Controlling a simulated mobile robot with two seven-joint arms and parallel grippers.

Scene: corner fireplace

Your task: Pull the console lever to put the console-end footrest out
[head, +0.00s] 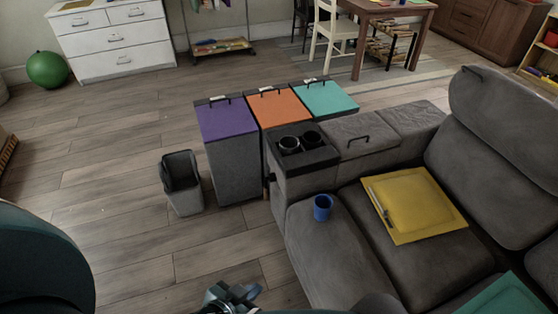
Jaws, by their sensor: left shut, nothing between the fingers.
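The grey sofa's console (318,159) stands at the sofa's near left end, with two dark cup holders in its top and a lidded part with a black handle behind them. A small light-coloured piece shows low on the console's left side (270,177); I cannot tell whether it is the lever. The console-end seat (333,250) is beside the console, and no extended footrest shows in front of it. My left gripper (246,291) is at the bottom edge, shut and empty, above the floor and apart from the sofa. My right gripper is not in view.
Three bins with purple (225,119), orange (279,107) and teal (327,98) lids stand against the console. A small open grey bin (182,184) stands left of them.

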